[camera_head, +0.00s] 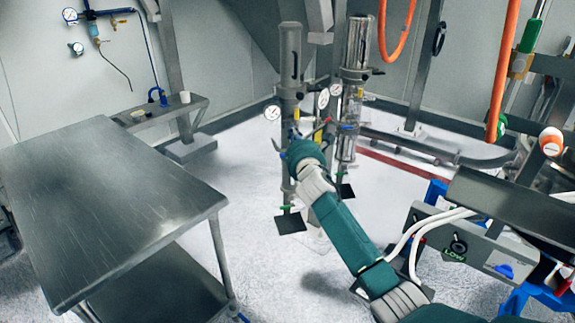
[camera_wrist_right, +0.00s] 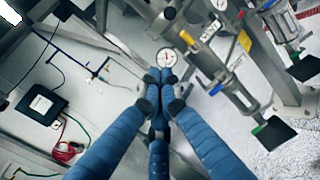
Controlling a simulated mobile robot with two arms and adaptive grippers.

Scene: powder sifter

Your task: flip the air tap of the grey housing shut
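A grey box-shaped housing (camera_head: 480,248) stands at the right in the head view, with a black knob (camera_head: 458,246) above a green label and a small blue part (camera_head: 504,271) low on its front. I cannot tell whether that blue part is the air tap or how it is set. My right gripper (camera_head: 279,150) is left of the housing, in front of the grey upright cylinders. In the right wrist view its blue fingers (camera_wrist_right: 160,78) come together at the tips with nothing visible between them. My left gripper is out of view.
Two grey cylinder stands (camera_head: 290,70) (camera_head: 358,60) with gauges and small coloured taps are just behind my right gripper. A metal table (camera_head: 110,190) fills the left. Orange hoses (camera_head: 503,80) hang at the right. The floor between table and housing is mostly open.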

